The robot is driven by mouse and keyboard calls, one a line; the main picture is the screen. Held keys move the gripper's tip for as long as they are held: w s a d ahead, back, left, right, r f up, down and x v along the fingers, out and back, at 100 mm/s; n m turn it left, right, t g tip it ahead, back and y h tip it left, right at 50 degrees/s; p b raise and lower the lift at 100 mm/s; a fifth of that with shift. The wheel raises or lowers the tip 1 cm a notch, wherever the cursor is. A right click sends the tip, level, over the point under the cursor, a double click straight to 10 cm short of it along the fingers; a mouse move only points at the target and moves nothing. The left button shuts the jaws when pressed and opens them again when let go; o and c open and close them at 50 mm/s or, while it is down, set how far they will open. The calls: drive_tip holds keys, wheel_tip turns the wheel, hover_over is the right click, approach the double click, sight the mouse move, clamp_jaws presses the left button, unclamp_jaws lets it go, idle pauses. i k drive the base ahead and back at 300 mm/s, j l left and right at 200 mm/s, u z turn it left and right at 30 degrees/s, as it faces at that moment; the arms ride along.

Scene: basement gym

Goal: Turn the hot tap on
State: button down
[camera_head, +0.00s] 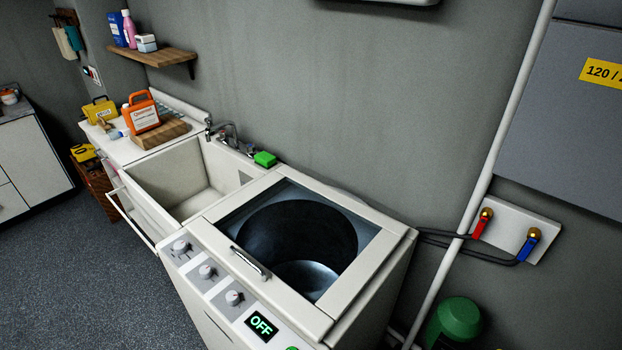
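A red-handled tap (481,226) with a brass top is fixed to a pale plate (508,218) on the wall at the right. Red is the likely hot marking. A blue-handled tap (526,248) sits to its right on the same plate. Both handles slant down to the left. Dark hoses (456,246) run from the taps toward the washing machine (352,305). A metal faucet (227,131) stands behind the sink (170,180); its handles are too small to read. My gripper is not in view.
A white pipe (487,165) runs up the wall left of the taps. A green container (455,322) stands below them. Open floor (80,270) lies at left.

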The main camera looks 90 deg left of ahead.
sight(223, 134)
drive_tip(key=u, duration=3.8)
drive_tip(key=i+j+u, duration=0.3)
drive_tip(key=i, duration=0.2)
drive_tip(key=i+j+u, duration=0.15)
drive_tip(key=i+u, duration=0.15)
drive_tip(key=i, duration=0.25)
drive_tip(key=i+u, duration=0.3)
drive_tip(key=i, duration=0.25)
drive_tip(key=i+z, duration=0.15)
drive_tip(key=i, duration=0.3)
drive_tip(key=i+j+z, duration=0.2)
drive_tip(key=i, duration=0.2)
drive_tip(key=i+j+z, duration=0.15)
drive_tip(key=i, duration=0.3)
drive_tip(key=i+j+z, duration=0.15)
drive_tip(key=i, duration=0.25)
drive_tip(key=i+j+z, duration=0.7)
drive_tip(key=i+l, duration=0.1)
drive_tip(key=l, duration=0.3)
